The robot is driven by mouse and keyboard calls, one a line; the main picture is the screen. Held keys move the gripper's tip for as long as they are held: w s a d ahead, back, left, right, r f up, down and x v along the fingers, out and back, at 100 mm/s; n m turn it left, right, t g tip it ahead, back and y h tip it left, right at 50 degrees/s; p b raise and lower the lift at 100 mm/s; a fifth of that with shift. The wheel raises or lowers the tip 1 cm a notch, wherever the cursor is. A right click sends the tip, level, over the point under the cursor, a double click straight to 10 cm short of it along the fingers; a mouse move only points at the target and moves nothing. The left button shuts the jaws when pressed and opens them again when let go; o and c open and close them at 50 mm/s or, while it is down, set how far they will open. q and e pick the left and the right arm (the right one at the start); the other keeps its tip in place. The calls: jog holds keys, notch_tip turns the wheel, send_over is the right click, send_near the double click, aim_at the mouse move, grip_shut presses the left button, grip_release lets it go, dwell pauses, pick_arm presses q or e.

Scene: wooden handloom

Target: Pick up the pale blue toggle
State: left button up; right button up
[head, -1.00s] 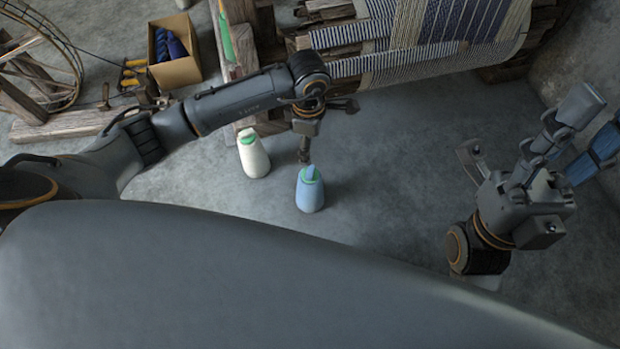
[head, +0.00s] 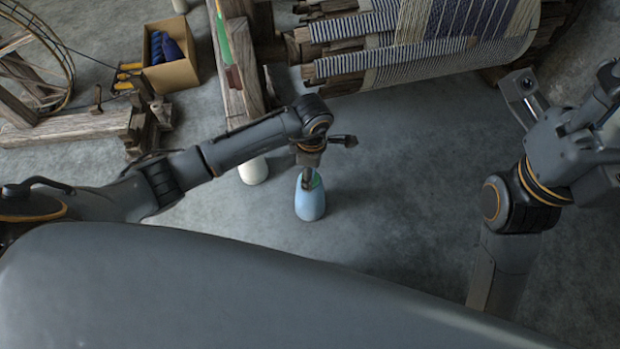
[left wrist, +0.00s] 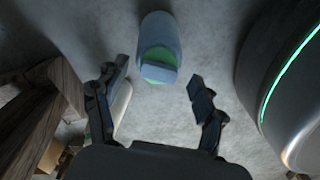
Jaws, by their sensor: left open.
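The pale blue toggle (head: 310,206) stands upright on the grey floor in the middle of the head view. It has a rounded body, a green top and a raised pale blue ridge. It also shows at the top centre of the left wrist view (left wrist: 160,32). My left gripper (head: 326,163) is open and empty, close above the toggle, and partly covers its top in the head view. In the left wrist view, the left gripper's fingers (left wrist: 158,88) are spread to either side, with the toggle beyond and between them. My right gripper (head: 575,125) is far right, partly cut off.
A white, similar piece (head: 253,172) stands left of the toggle, partly hidden by my left arm. The wooden loom (head: 232,80) with striped cloth (head: 430,50) lies beyond. A cardboard box (head: 172,76) is at upper left. Floor right of the toggle is clear.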

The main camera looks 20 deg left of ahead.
pick_arm(q)
jog(key=shift+f, duration=0.45)
jog(key=c, duration=0.8)
jog(key=shift+r, duration=0.1)
jog(key=shift+c, duration=0.2)
